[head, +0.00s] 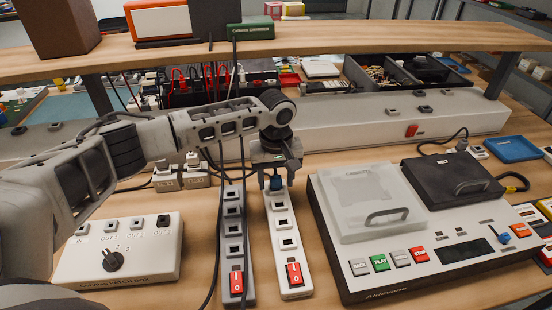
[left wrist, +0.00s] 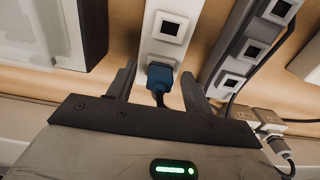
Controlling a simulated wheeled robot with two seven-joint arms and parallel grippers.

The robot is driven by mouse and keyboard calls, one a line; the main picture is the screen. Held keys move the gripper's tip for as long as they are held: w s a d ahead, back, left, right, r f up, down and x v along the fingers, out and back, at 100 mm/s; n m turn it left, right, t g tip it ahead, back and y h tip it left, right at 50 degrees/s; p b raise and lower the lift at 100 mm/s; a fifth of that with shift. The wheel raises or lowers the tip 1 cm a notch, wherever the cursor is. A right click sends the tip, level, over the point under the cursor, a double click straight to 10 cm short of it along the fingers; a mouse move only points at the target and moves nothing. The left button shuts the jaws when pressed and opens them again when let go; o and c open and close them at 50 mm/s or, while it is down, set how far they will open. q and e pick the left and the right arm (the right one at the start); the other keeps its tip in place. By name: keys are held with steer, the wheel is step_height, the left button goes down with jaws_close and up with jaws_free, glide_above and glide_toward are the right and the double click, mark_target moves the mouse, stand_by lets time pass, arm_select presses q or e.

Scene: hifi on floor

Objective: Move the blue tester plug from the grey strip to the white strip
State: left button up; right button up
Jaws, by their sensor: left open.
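The blue tester plug (head: 276,183) is at the far end of the white strip (head: 289,260). In the left wrist view the plug (left wrist: 160,77) covers the end of the white strip (left wrist: 172,12); I cannot tell how deep it sits. My left gripper (head: 274,182) is over that end. Its fingers (left wrist: 159,88) are apart on either side of the plug, with gaps visible. The grey strip (head: 234,255) lies just left of the white strip, and its visible sockets look empty; it also shows in the left wrist view (left wrist: 233,50). My right gripper is out of view.
A cassette deck (head: 400,278) with clear and black lids stands close on the right. A patch box (head: 140,262) with a knob is at left. White adapters (head: 181,178) and cables lie behind the grey strip. A long grey housing (head: 370,124) and a raised shelf (head: 345,37) are behind.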

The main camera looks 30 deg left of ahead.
arm_select(q)
step_height(320, 180, up, 21)
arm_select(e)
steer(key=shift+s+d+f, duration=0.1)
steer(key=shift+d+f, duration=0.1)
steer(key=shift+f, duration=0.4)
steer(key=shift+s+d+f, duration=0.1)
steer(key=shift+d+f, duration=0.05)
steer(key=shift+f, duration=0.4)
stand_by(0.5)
